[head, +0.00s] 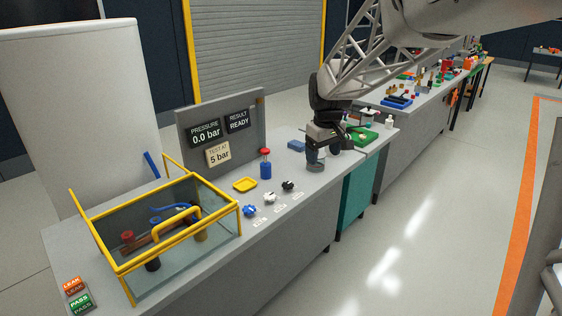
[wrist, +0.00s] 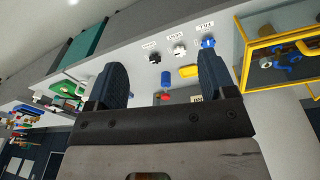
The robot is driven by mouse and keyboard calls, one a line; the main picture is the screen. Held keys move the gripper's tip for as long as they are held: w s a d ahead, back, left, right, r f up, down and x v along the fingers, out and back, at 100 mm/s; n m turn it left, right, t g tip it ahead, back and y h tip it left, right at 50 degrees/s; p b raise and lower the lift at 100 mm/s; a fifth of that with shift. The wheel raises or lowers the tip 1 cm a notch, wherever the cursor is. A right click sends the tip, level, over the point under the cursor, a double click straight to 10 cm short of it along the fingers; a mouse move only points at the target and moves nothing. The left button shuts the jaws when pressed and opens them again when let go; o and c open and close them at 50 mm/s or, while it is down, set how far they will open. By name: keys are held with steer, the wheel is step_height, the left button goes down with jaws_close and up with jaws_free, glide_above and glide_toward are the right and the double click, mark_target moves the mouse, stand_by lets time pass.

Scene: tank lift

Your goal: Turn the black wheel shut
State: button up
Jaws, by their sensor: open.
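The small black wheel (head: 288,186) sits on the grey bench top, at the right end of a row with a white wheel (head: 269,198) and a blue wheel (head: 250,211). A small label lies in front of each wheel. In the wrist view the black wheel (wrist: 155,59) shows beyond and between my open fingers, with the white wheel (wrist: 180,51) and the blue wheel (wrist: 208,43) to its right. My gripper (head: 322,147) is above the bench, right of and behind the black wheel in the head view, apart from it. In the wrist view my gripper (wrist: 161,66) is empty.
A yellow-framed glass tank (head: 186,240) stands left of the wheels. A blue bottle with a red top (head: 265,164) and a yellow tray (head: 245,185) are behind them. The panel (head: 205,132) reads 0.0 bar, READY, test at 5 bar. LEAK and PASS blocks (head: 77,295) are front left.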

steer(key=w+a+f+n, duration=0.2)
steer(key=w+f, duration=0.3)
steer(key=w, duration=0.4)
steer(key=w+a+f+n, duration=0.1)
steer(key=w+a+f, duration=0.1)
steer(key=w+f, duration=0.45)
steer(key=n+g, duration=0.1)
steer(key=n, duration=0.2)
glide_above(288, 184)
steer(key=f, duration=1)
steer(key=shift+s+d+f, duration=0.1)
steer(key=shift+s+f, duration=0.1)
steer(key=shift+f, duration=0.15)
steer(key=shift+w+f, duration=0.4)
steer(key=shift+f, duration=0.1)
steer(key=shift+f, duration=0.15)
steer(key=shift+f, duration=3.75)
steer(key=shift+c, duration=0.2)
steer(key=c, duration=0.9)
